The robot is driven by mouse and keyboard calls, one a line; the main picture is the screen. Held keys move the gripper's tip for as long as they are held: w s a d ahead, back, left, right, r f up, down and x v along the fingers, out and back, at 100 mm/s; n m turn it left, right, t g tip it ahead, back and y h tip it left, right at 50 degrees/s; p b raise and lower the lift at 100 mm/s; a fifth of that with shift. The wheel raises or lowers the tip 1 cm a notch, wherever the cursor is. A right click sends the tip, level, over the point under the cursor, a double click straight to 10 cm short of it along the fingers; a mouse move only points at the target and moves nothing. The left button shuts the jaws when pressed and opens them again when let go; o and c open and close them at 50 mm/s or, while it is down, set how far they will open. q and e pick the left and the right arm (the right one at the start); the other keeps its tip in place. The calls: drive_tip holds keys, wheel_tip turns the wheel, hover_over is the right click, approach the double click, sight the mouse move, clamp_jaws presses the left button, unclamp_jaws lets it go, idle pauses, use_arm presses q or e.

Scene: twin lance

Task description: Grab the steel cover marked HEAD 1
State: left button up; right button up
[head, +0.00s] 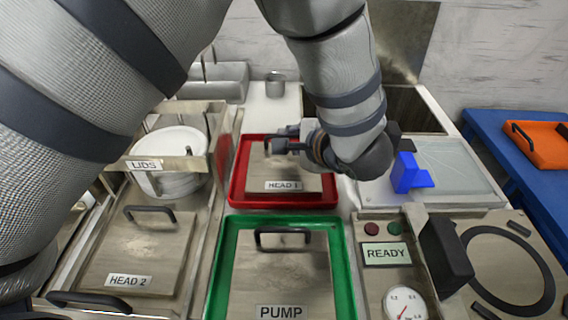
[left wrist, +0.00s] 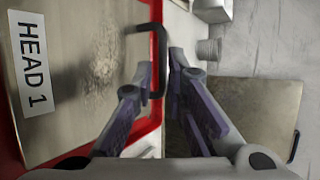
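The steel cover marked HEAD 1 (head: 300,198) lies flat in a red-rimmed tray (head: 239,172), with its label toward me. In the left wrist view the cover (left wrist: 75,110) fills the left side, and its black handle (left wrist: 158,55) stands at its edge. My left gripper (head: 284,140) is over the far part of the cover; in the head view it hides most of the handle. In the left wrist view the two fingers of my left gripper (left wrist: 162,66) are apart, with the handle bar between them. Whether they touch it I cannot tell. My right gripper is not in view.
A PUMP cover (head: 275,270) in a green tray (head: 219,265) is in front. The HEAD 2 cover (head: 150,255) and a LIDS rack (head: 160,164) stand left. A blue block (head: 409,174) and a READY panel (head: 387,253) are right. An orange tray (head: 540,143) sits on a blue table.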

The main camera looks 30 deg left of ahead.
sight(283, 136)
use_arm(q)
drive_tip(key=x, duration=0.5)
drive_tip(key=shift+w, duration=0.1)
drive_tip(key=shift+r, duration=0.2)
clamp_jaws()
